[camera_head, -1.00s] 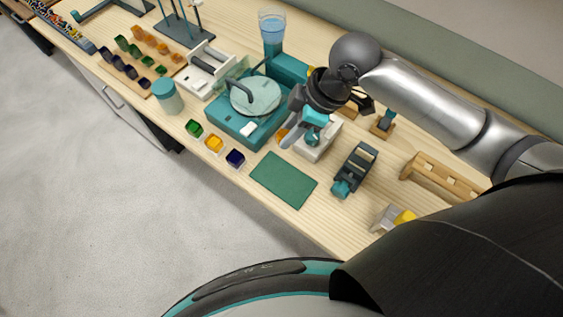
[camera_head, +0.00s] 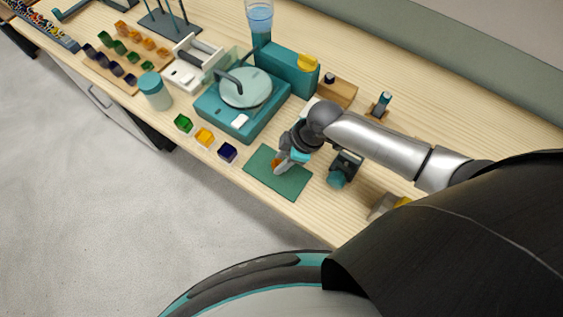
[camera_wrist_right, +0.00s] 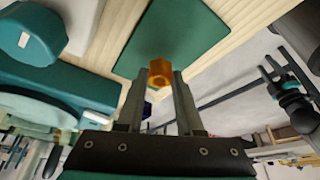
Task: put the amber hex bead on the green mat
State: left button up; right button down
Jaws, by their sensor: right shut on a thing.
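The amber hex bead (camera_head: 276,163) is a small orange ring held between the fingertips of my right gripper (camera_head: 281,167). In the right wrist view the bead (camera_wrist_right: 160,70) sits at the tips of the two grey fingers (camera_wrist_right: 161,80), against the green mat. The green mat (camera_head: 289,187) lies flat near the front edge of the table, and my right gripper is over it. The mat also shows in the right wrist view (camera_wrist_right: 180,32). I cannot tell whether the bead touches the mat. My left gripper is not in view.
Small green (camera_head: 183,123), amber (camera_head: 204,136) and dark blue (camera_head: 228,152) containers stand in a row left of the mat. A teal machine (camera_head: 215,108) with a round lid is behind them. A dark device with a teal knob (camera_head: 337,178) stands right of the mat.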

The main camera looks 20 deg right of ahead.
jog(key=shift+f, duration=0.9)
jog(key=shift+f, duration=0.1)
jog(key=c, duration=0.5)
grip_release()
jog(key=shift+c, duration=0.2)
jog(key=shift+r, duration=0.25)
jog(key=p+v, duration=0.1)
jog(key=v, duration=1)
jog(key=shift+r+p, duration=0.3)
jog(key=shift+r, duration=0.1)
